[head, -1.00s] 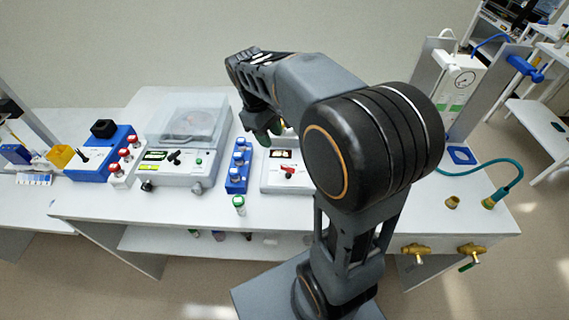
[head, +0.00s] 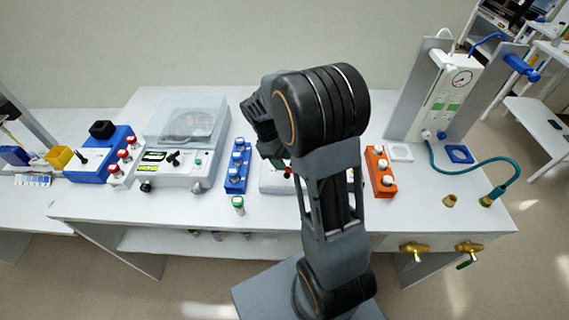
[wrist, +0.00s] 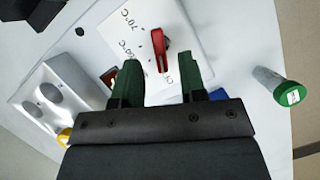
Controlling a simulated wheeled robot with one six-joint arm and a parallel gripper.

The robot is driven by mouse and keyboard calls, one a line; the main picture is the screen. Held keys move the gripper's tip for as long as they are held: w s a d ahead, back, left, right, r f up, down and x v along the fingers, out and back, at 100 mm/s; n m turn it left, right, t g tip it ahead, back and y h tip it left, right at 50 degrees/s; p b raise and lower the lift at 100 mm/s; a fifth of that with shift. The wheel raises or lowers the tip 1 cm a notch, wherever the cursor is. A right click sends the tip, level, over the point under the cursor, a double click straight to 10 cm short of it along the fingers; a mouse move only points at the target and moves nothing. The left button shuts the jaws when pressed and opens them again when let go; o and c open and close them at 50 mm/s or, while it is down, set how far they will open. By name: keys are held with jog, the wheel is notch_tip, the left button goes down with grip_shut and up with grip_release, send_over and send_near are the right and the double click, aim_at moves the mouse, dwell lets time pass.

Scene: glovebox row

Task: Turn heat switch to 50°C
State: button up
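The heat switch is a red lever (wrist: 160,48) on a white panel (wrist: 192,22) in the wrist view. Printed temperature marks stand beside it; 70°C is readable at the upper left, and the others are partly hidden or too small to read surely. My gripper (wrist: 164,82) has two green fingers, spread apart with nothing between them. The red lever shows just beyond the gap between the fingertips; I see no contact. In the head view, the white device (head: 268,186) is mostly hidden behind my arm, with only a bit of red showing.
A blue rack (head: 236,178) and a green-capped vial (head: 238,204) stand left of the device. An orange rack (head: 380,176) stands to its right. A lidded machine (head: 180,172) is further left. In the wrist view, a white block with round wells (wrist: 48,110) is at left.

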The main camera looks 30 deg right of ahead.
jog(key=shift+x, duration=1.25)
jog(key=shift+c, duration=0.4)
grip_shut()
